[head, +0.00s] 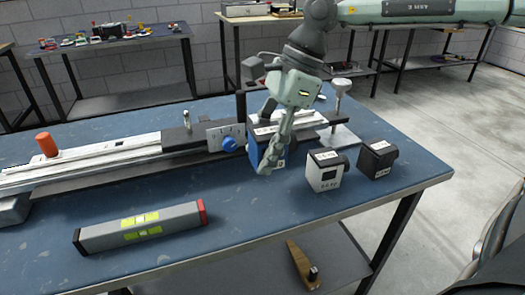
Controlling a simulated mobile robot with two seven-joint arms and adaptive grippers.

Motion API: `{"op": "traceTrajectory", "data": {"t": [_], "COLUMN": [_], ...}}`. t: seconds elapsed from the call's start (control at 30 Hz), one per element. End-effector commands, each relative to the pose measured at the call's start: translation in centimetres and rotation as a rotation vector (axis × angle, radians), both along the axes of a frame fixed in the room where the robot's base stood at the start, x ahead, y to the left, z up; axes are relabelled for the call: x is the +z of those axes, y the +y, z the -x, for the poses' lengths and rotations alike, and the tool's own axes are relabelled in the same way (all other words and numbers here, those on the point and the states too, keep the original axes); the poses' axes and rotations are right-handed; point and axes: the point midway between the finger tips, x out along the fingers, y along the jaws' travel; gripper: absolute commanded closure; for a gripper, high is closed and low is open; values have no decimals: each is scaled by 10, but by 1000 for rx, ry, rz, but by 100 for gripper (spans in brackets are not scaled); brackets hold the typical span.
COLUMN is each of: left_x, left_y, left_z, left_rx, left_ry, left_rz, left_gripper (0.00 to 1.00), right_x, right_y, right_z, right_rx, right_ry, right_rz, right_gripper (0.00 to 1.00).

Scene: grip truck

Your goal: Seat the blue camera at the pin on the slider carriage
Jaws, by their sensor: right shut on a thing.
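The blue camera (253,151) is a dark blue block with a white label on top, near the middle of the head view. My right gripper (271,160) is shut on it, with a finger across its near right side. The slider carriage (183,138) is a dark block on the long pale rail (100,158), left of the camera. A small upright metal pin (187,119) stands on it. A grey plate with a blue knob (229,144) stands between the pin and the camera. The camera's underside is hidden, so I cannot tell what it rests on. My left gripper is out of view.
A white camera (326,172) and a black camera (377,160) stand right of the gripper. A grey level (141,228) with a red end lies at the front left. An orange knob (43,141) stands at the rail's left.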

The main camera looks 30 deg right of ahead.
Motion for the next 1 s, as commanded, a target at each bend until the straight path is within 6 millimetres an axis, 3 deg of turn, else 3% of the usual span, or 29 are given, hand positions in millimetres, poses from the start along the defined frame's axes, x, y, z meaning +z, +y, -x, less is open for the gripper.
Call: {"op": "traceTrajectory", "data": {"t": [1.0], "left_x": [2], "left_y": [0], "left_z": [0], "left_rx": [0], "left_ry": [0], "left_rz": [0], "left_gripper": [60], "right_x": [55], "right_y": [0], "right_z": [-1], "right_rx": [0], "right_ry": [-4], "right_rz": [-1], "right_gripper": [73]}}
